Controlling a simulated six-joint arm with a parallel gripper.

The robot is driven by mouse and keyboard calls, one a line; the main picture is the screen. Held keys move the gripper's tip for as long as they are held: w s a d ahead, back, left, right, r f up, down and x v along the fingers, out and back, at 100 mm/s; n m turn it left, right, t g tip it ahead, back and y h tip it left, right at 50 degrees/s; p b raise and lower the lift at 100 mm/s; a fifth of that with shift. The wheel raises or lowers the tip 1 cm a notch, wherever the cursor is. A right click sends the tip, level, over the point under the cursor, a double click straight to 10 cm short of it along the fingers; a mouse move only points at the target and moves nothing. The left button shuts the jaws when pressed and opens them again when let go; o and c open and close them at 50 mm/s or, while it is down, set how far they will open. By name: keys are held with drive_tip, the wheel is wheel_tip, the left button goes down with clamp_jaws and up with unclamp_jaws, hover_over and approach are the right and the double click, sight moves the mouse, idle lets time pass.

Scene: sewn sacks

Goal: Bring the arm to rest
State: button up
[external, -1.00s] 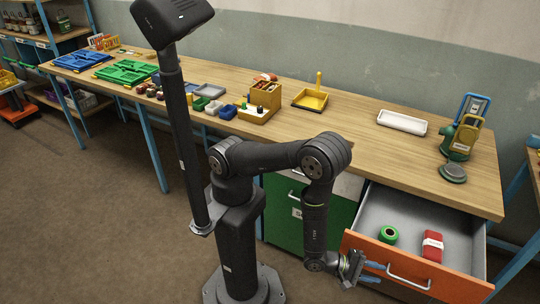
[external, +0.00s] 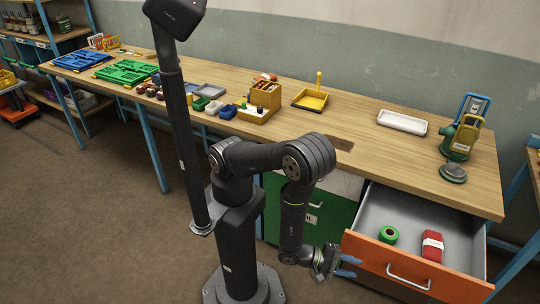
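My arm stands in front of the wooden workbench (external: 380,155). My gripper (external: 347,266) is low, just left of the front of an open orange-fronted drawer (external: 415,272). Its blue fingertips point right, toward the drawer front. The fingers look apart with nothing visible between them, but they are small in the picture. I cannot tell whether they touch the drawer front. A green roll (external: 388,235) and a red pack with a white label (external: 432,245) lie inside the drawer.
A white tray (external: 402,122), a green and yellow device (external: 462,140) and a yellow dustpan-like tray (external: 311,98) stand on the bench. A wooden organizer (external: 262,100) and small bins are further left. A green cabinet front (external: 300,205) is behind my arm.

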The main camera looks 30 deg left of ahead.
sight(395, 278)
drive_tip(key=x, duration=1.7)
drive_tip(key=shift+w+d+f, duration=0.1)
drive_tip(key=shift+w+d, duration=0.1)
drive_tip(key=shift+a, duration=0.1)
drive_tip(key=shift+s+a, duration=0.3)
drive_tip(key=shift+a, duration=0.2)
drive_tip(key=v, duration=1.5)
drive_tip(key=shift+r, duration=0.2)
drive_tip(key=shift+s+a, duration=0.1)
drive_tip(key=shift+a, duration=0.05)
drive_tip(key=shift+x, duration=8.3)
drive_tip(key=shift+w, duration=0.45)
